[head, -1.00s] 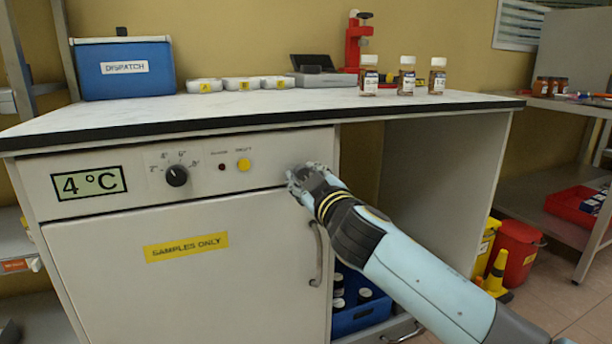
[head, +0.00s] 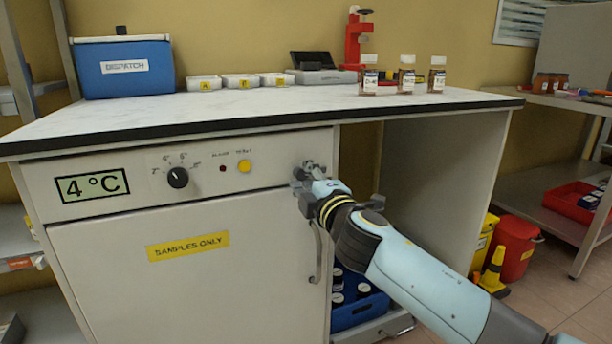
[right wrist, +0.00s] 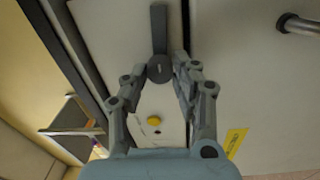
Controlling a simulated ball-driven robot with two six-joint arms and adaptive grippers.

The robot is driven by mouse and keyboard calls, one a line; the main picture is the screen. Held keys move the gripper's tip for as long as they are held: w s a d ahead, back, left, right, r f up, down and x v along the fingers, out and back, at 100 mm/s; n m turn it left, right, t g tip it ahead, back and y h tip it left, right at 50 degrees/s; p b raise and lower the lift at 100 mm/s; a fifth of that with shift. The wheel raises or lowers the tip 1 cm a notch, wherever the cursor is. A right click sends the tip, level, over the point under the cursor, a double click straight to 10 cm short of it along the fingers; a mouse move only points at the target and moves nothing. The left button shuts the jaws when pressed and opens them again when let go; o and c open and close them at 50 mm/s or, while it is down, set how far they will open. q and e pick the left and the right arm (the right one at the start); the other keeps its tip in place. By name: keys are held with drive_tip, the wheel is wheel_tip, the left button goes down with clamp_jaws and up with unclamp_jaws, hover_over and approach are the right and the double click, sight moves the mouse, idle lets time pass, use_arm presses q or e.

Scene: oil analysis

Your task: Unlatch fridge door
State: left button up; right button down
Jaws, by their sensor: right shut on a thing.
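The fridge door (head: 120,270) is white, bears a "SAMPLES ONLY" label and is shut. My right gripper (head: 306,175) is at the right end of the control panel, above the door's handle (head: 317,262), and largely hides the latch there. In the right wrist view the latch (right wrist: 158,30) is a dark grey bar with a round hub. My right gripper (right wrist: 160,72) is shut on the latch at its hub, with a finger on each side. The bar points up in that view, away from the yellow button (right wrist: 153,121). My left gripper is not in view.
The panel holds a 4 °C display (head: 92,186), a black dial (head: 177,178) and a yellow button (head: 244,165). The worktop edge (head: 230,125) overhangs above my gripper. A blue crate (head: 362,310) with bottles stands right of the door. Amber bottles (head: 406,78) stand on the worktop.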

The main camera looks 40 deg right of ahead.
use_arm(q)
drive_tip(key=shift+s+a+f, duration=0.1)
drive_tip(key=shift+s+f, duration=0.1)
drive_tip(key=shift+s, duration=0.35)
use_arm(e)
drive_tip(key=shift+f+n, duration=0.1)
drive_tip(key=shift+n, duration=0.5)
drive_tip(key=c, duration=1)
unclamp_jaws()
drive_tip(key=shift+a, duration=0.1)
drive_tip(key=shift+c, duration=0.2)
drive_tip(key=shift+s, duration=0.2)
drive_tip(key=v, duration=1.1)
drive_tip(key=shift+s, duration=0.3)
